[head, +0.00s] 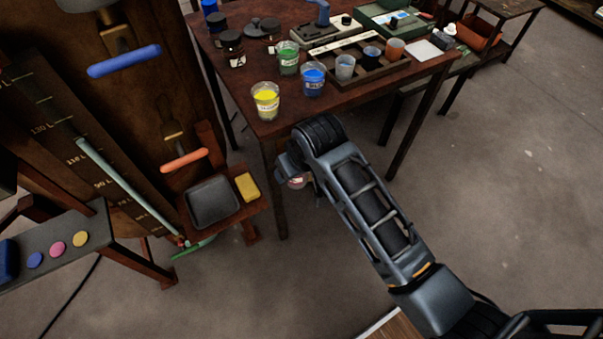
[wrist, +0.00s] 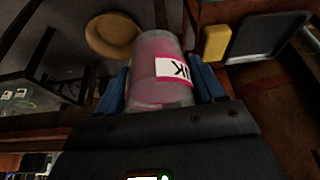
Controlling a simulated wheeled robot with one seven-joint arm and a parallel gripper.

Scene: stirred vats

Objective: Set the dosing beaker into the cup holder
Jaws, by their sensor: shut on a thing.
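My gripper (wrist: 160,88) is shut on a clear beaker (wrist: 158,62) with pink contents and a white, pink-edged label, partly readable as "NK". In the head view, my gripper (head: 297,178) is below the near edge of the dark wooden table, and the arm mostly hides it. Only a small pinkish part of the beaker (head: 297,183) shows there. I cannot identify the cup holder with certainty. A round tan object (wrist: 108,36) shows beyond the beaker in the wrist view; I cannot tell what it is.
Yellow (head: 265,99), green (head: 288,58) and blue (head: 313,80) beakers stand on the table (head: 240,75). A dark tray (head: 388,70) holds several cups. A low shelf bears a black pan (head: 212,202) and yellow sponge (head: 247,187). The floor at right is clear.

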